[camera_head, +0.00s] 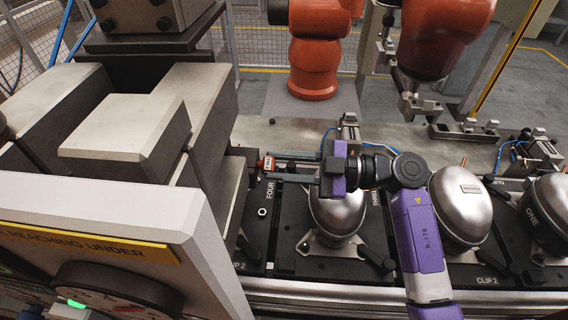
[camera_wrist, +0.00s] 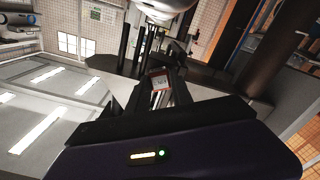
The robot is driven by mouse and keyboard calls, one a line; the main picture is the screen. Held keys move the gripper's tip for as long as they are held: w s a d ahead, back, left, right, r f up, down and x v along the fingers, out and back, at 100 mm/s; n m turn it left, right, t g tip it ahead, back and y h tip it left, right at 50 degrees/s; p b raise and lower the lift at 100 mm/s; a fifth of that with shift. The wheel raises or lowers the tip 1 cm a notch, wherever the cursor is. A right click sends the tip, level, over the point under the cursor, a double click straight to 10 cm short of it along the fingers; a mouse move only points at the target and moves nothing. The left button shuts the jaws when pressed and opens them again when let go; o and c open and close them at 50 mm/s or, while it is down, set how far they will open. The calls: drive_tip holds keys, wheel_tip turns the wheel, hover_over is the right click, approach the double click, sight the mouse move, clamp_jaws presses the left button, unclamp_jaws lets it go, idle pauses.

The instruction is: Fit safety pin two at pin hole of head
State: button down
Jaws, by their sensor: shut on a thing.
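My gripper (camera_head: 280,168) reaches left from its purple wrist, beside the grey press head (camera_head: 125,140). Its fingers are shut on a small red-ended piece, which I take to be safety pin two (camera_head: 266,162). In the wrist view, a red and white label on the pin (camera_wrist: 159,83) shows between the dark fingers (camera_wrist: 163,72); its print is too small to read surely. The pin's end lies close to the right side of the head's blocks. I cannot tell whether it touches them. The pin hole cannot be made out.
Silver compressor domes (camera_head: 461,208) stand on black pallets along the line, one right under my gripper (camera_head: 338,218). A white guard panel with a yellow strip (camera_head: 90,243) fills the lower left. Orange robot arms (camera_head: 313,60) stand behind. The pallet marked FOUR (camera_head: 262,212) has no dome.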

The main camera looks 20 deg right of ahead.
drive_tip(key=shift+w+a, duration=0.2)
drive_tip(key=shift+a, duration=0.2)
drive_tip(key=c, duration=1.1)
unclamp_jaws()
drive_tip(key=shift+o, duration=0.2)
drive_tip(key=b+v, duration=0.1)
drive_tip(key=v, duration=0.7)
drive_tip(key=shift+b, duration=0.3)
drive_tip(key=shift+a, duration=0.1)
